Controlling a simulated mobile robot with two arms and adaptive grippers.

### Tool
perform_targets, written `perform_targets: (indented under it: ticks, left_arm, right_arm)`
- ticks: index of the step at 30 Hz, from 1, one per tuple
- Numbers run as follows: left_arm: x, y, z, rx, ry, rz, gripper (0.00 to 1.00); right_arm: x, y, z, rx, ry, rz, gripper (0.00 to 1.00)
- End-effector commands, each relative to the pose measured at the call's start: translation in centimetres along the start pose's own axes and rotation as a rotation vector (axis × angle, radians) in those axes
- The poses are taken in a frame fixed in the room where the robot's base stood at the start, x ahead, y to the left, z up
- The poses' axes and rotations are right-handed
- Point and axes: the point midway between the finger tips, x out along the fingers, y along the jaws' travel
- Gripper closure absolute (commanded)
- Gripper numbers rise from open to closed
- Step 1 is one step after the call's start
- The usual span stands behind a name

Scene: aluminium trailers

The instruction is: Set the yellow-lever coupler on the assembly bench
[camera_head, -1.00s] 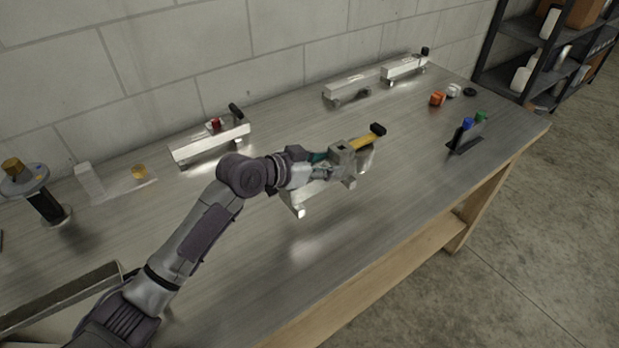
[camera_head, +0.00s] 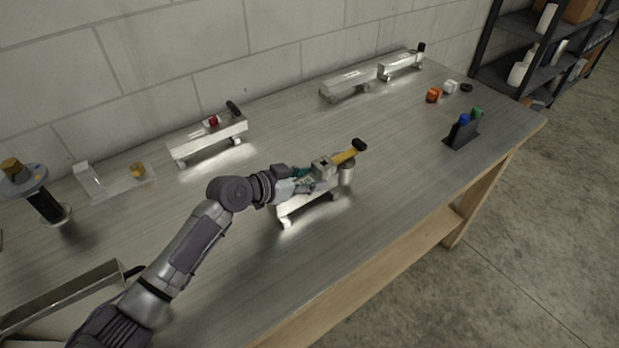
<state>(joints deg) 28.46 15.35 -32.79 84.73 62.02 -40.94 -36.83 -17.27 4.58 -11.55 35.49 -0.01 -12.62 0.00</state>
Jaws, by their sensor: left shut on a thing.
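The yellow-lever coupler is a silver aluminium bar (camera_head: 290,211) with small feet and a yellow lever (camera_head: 345,156) tipped in black at its far right end. My left gripper (camera_head: 312,176) is shut on its upper part, and the fingers hide the middle of it. The coupler is over the middle of the assembly bench (camera_head: 390,195), a brushed metal top on a wooden frame, very low over it or touching; I cannot tell which. My right gripper is not in view.
A red-marked bar (camera_head: 207,142) and two more silver bars (camera_head: 348,82) (camera_head: 401,65) stand along the wall. Small orange (camera_head: 433,95) and white pieces and a dark holder (camera_head: 461,133) are at the right. A clear plate (camera_head: 115,181) is at the left. The front middle is clear.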

Motion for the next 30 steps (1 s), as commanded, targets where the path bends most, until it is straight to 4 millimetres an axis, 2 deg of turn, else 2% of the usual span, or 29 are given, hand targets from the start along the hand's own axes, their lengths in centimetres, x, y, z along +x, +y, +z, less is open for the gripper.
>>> perform_targets:
  ticks: [1, 2, 6, 18, 23, 30]
  left_arm:
    - [0.1, -0.1, -0.1, 0.002, 0.007, -0.002, 1.0]
    - [0.1, 0.0, 0.2, 0.001, 0.0, 0.0, 0.51]
    - [0.0, 0.0, 0.1, 0.001, -0.001, 0.0, 0.29]
    - [-0.4, -0.1, 0.0, 0.001, -0.002, -0.001, 0.29]
    - [-3.0, -0.1, 0.1, 0.004, -0.002, -0.002, 0.29]
    - [-8.3, -0.1, 0.2, 0.003, -0.002, -0.002, 0.29]
  right_arm:
    - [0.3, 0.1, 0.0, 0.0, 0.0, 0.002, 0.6]
    - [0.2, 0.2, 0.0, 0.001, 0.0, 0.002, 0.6]
    - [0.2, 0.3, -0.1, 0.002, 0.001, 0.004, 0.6]
    - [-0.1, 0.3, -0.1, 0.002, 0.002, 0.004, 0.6]
    - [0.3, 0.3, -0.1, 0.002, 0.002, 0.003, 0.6]
    - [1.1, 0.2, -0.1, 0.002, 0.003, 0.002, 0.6]
